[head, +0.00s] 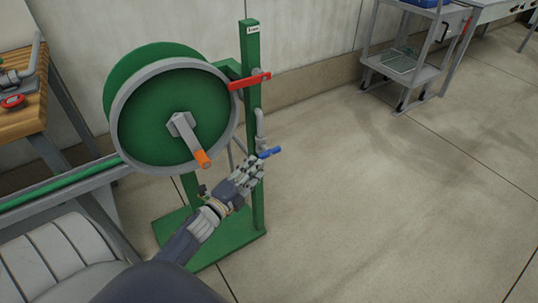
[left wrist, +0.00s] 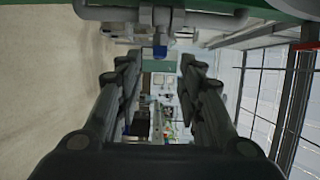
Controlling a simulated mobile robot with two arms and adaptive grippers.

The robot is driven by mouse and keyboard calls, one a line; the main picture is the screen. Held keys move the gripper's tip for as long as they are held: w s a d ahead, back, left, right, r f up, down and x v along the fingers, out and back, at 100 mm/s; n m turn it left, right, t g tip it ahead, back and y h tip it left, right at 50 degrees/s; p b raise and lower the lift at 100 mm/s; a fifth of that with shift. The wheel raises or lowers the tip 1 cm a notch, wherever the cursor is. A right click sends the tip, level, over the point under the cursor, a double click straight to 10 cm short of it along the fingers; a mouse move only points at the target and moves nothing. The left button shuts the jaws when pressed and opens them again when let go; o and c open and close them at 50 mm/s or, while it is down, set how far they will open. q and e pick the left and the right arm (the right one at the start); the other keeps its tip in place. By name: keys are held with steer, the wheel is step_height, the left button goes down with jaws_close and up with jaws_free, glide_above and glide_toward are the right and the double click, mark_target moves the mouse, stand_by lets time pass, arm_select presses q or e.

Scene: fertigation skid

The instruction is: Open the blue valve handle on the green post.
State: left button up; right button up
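The blue valve handle (head: 270,152) sticks out to the right from the grey pipe on the green post (head: 251,110). My left gripper (head: 252,168) is just below and left of the handle in the head view, close to the post. In the left wrist view the gripper (left wrist: 158,65) is open, its two fingers apart with nothing between them. The blue handle (left wrist: 159,52) shows there nearly end-on, near the gap between the fingertips. I cannot tell whether a finger touches it. My right gripper is not in view.
A green hose reel (head: 150,115) with an orange-tipped crank (head: 190,140) stands left of the post. A red lever (head: 250,81) sits higher on the post. A wooden bench (head: 25,115) is at the left, a grey cart (head: 405,65) at the back right. The floor at right is clear.

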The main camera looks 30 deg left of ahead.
mark_target(266, 157)
arm_select(q)
steer(key=w+b, duration=0.1)
steer(key=w, duration=0.8)
steer(key=shift+w, duration=0.1)
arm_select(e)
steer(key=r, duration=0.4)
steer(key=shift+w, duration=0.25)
arm_select(q)
steer(key=shift+f, duration=0.1)
jaws_close()
